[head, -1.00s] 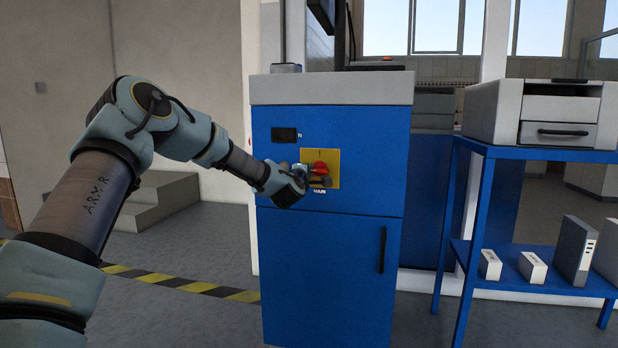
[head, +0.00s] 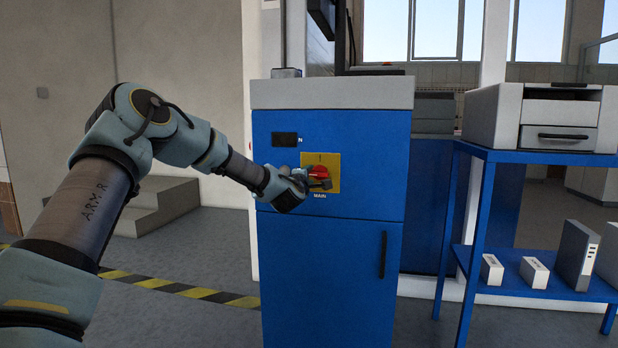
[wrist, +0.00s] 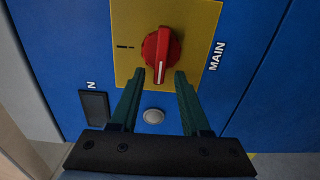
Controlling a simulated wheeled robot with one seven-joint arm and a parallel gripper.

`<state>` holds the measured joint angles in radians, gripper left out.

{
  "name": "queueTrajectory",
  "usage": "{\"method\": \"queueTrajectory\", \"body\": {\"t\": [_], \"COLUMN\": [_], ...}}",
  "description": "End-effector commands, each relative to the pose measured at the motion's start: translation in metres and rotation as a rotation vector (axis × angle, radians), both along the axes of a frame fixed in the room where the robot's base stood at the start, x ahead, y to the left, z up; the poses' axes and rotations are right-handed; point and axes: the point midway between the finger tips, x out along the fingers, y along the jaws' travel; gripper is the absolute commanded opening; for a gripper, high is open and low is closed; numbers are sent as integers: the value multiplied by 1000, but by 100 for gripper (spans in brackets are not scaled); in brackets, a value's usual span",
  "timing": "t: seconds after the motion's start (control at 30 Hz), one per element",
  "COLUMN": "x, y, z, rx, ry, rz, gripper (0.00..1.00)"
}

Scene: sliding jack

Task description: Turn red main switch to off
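The red main switch (head: 319,171) is a rotary knob on a yellow plate (head: 333,160) on the blue cabinet's front. In the wrist view the knob (wrist: 162,55) has a white line pointing toward the bottom of the picture, away from the black mark on the plate's left. My gripper (wrist: 160,76) is open, with its two green fingers apart. Its fingertips are at the knob's near end, one to each side; contact cannot be told. In the head view my gripper (head: 318,184) is at the plate's lower left and partly covers the knob.
The blue cabinet (head: 325,285) has a dark handle on its door. A small dark display (head: 285,139) is left above the plate. A round pale button (wrist: 154,116) shows between my fingers. A blue shelf (head: 530,280) with boxes stands to the right.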

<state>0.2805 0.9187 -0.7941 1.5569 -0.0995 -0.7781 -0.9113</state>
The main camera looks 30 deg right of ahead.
Motion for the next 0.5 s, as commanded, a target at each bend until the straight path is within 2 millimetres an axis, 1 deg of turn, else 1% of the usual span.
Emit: {"method": "queueTrajectory", "body": {"t": [0.27, 0.37, 0.5], "x": [-3, -11, -29], "y": [3, 10, 27], "z": [1, 1, 1], "rx": [0, 0, 2], "ry": [-1, -1, -2], "rz": [0, -1, -1], "gripper": [46, 46, 46]}}
